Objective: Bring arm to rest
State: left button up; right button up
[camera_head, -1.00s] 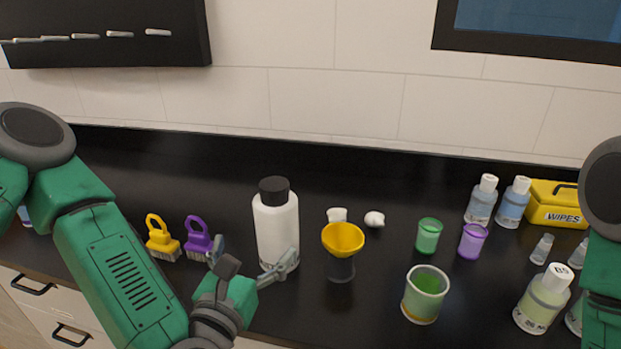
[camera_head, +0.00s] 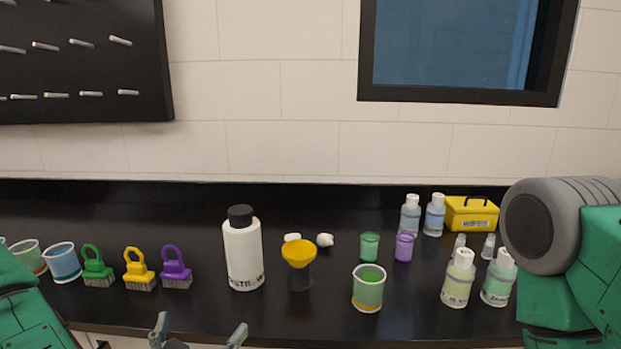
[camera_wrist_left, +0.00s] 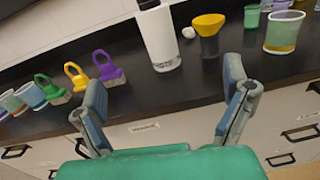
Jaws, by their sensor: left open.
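My left gripper (camera_head: 198,335) shows at the bottom edge of the head view, in front of the counter's front edge. Its two fingers are spread and nothing is between them. In the left wrist view the open fingers (camera_wrist_left: 165,112) point toward the drawer fronts and the counter edge. The white bottle with a black cap (camera_head: 243,252) stands upright on the counter, beyond the gripper and apart from it. My right arm (camera_head: 565,250) shows at the right edge of the head view; its gripper is out of view.
The black counter (camera_head: 200,215) holds a yellow funnel (camera_head: 299,254) in a dark holder, green, yellow (camera_head: 139,270) and purple brushes, cups such as the green one (camera_head: 368,290), several small bottles and a yellow wipes box (camera_head: 471,214). Drawers (camera_wrist_left: 165,138) lie below the edge.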

pick_arm(q)
jog(key=s+d+f+m+g+h+b, duration=0.15)
jog(key=s+f+m+g, duration=0.35)
jog(key=f+m, duration=0.6)
jog(key=s+f+m+g+h+b, duration=0.2)
jog(key=s+f+m+g, duration=0.35)
jog(key=f+m, duration=0.5)
jog(key=s+a+f+m+g+y+b, duration=0.2)
jog(key=s+a+f+m+g+y, duration=0.2)
jog(key=s+a+f+m, duration=0.7)
jog(key=s+a+m+g, duration=0.1)
jog(key=s+m+g, duration=0.1)
jog(key=shift+a+f+g+y, duration=0.2)
jog(key=shift+a+g+y, duration=0.15)
pick_arm(e)
jog(key=f, duration=0.6)
jog(key=shift+w+d, duration=0.15)
jog(key=shift+w, duration=0.2)
pick_arm(q)
jog(key=shift+m, duration=0.25)
